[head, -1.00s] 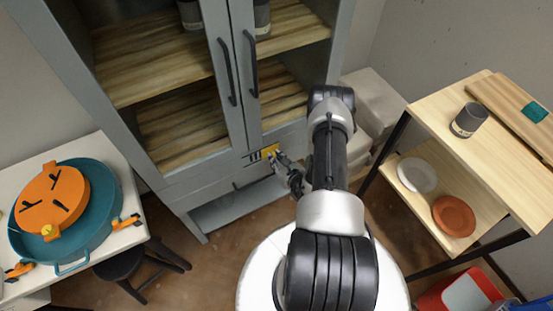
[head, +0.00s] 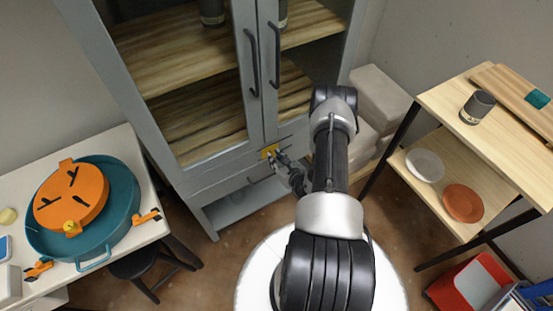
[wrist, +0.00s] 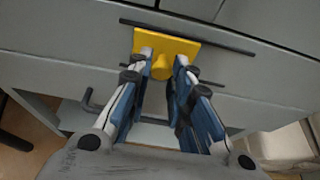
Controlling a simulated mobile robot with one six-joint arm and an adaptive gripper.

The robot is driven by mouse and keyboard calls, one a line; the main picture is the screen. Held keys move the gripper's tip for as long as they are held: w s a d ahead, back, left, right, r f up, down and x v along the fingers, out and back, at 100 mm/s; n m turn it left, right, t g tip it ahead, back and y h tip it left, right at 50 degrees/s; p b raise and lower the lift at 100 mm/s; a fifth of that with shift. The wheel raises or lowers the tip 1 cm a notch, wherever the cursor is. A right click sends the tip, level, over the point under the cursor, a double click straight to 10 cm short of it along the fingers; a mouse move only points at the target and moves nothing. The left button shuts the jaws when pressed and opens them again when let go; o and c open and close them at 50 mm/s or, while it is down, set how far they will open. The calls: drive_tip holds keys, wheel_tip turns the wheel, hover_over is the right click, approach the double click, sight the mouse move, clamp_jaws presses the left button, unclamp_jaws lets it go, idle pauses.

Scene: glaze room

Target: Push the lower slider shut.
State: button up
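The yellow slider (wrist: 190,45), a flat plate with a round knob, sits on the lower front of the grey cabinet. It lies toward the left end of two dark rails (wrist: 225,47), with more rail showing on its right. I cannot tell if it is fully shut. It also shows small in the head view (head: 269,151). My gripper (wrist: 163,60) points at the slider, its two fingers apart on either side of the knob. I cannot tell whether either finger touches it. In the head view my gripper (head: 276,160) is beside the slider, partly hiding the cabinet front.
The grey cabinet (head: 205,178) has glass doors with long dark handles (head: 252,62). A white table (head: 110,150) with a teal basin and orange mould stands left, a dark stool (head: 145,265) beside it. A wooden shelf unit (head: 450,110) and pale blocks (head: 380,95) are at right.

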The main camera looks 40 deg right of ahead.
drive_tip(key=o, duration=0.5)
drive_tip(key=shift+w+a, duration=0.1)
drive_tip(key=shift+a, duration=0.05)
drive_tip(key=shift+c, duration=0.2)
drive_tip(key=v, duration=1.2)
